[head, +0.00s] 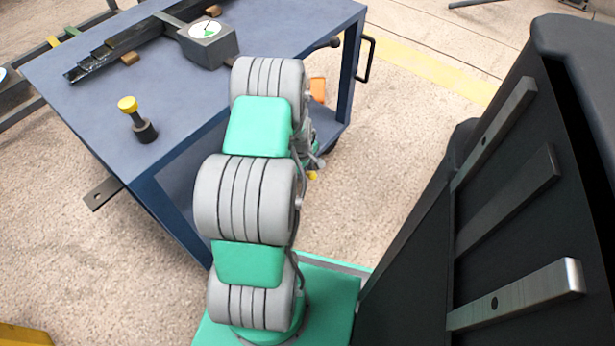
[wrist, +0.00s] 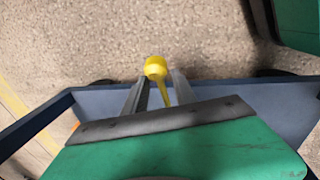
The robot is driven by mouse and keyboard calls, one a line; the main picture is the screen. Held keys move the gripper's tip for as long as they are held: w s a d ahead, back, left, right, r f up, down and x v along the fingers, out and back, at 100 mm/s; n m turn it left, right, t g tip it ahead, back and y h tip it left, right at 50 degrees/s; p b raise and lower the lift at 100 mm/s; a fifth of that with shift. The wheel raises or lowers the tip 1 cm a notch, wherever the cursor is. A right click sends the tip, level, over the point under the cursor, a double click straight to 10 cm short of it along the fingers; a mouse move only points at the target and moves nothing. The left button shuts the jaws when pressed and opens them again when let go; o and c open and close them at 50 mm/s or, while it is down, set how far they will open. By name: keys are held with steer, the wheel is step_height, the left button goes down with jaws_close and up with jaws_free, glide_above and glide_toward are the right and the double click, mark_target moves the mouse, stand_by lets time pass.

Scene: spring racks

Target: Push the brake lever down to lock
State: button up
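The brake lever, a yellow rod with a round yellow knob (wrist: 155,68), shows in the wrist view at the cart's edge. My gripper (wrist: 157,84) has its two grey fingers apart, one on each side of the lever in the picture. I cannot tell whether the lever is between the fingers or beyond them, or whether they touch. In the head view a small yellow spot (head: 312,175), perhaps the knob, shows low beside the cart's right side. My arm hides most of my gripper and the lever there.
The blue cart (head: 90,75) has a grey box with a dial (head: 207,42), a dark rail (head: 125,45) and a yellow-topped black post (head: 131,118) on top. A black handle (head: 367,58) sticks out at its right. Open floor lies right of the cart; a dark cabinet (head: 520,190) stands further right.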

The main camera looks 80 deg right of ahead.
steer(key=shift+d+f, duration=0.2)
steer(key=shift+f, duration=0.8)
jaws_close()
steer(key=shift+s, duration=0.25)
stand_by(0.4)
